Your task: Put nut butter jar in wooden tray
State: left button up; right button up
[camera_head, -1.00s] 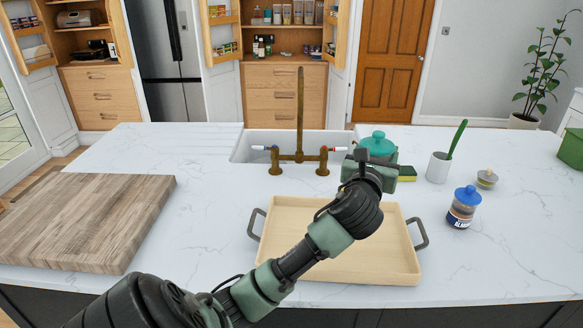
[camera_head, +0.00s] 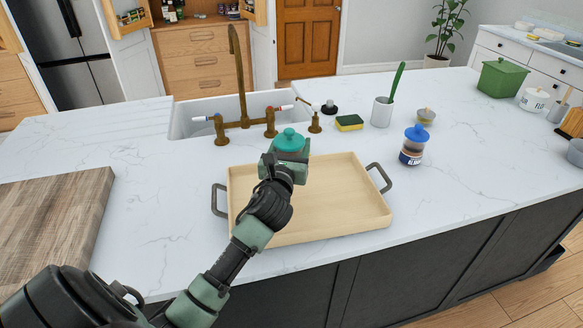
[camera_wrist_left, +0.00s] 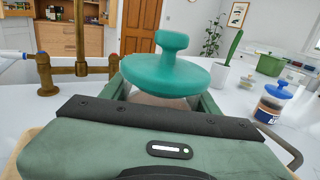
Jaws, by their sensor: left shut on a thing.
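A jar with a teal knobbed lid (camera_head: 290,141) is held in my left gripper (camera_head: 286,160); its body is mostly hidden by the gripper. In the left wrist view the teal lid (camera_wrist_left: 165,72) stands upright between the two fingers. I cannot read a label on it. The wooden tray (camera_head: 335,205) is pale, empty and has two dark handles. The held jar appears over the tray's back left part; its height above it is hard to tell. My right gripper is not in view.
A blue-lidded jar (camera_head: 412,147) stands right of the tray. Behind are a brass tap (camera_head: 242,90) at the sink, a yellow-green sponge (camera_head: 349,122), a white cup (camera_head: 382,111) and a small pot (camera_head: 426,116). A wooden board (camera_head: 50,215) lies at left.

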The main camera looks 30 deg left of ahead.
pick_arm(q)
notch_tip(320, 180, down, 6)
jog(key=shift+f+b, duration=0.25)
jog(key=shift+b, duration=0.3)
jog(key=shift+f, duration=0.1)
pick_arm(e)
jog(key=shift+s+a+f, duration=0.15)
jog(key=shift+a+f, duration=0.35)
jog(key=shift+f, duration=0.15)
pick_arm(q)
jog(key=shift+f, duration=0.15)
jog(key=o, duration=1.7)
jog(key=shift+c, duration=0.2)
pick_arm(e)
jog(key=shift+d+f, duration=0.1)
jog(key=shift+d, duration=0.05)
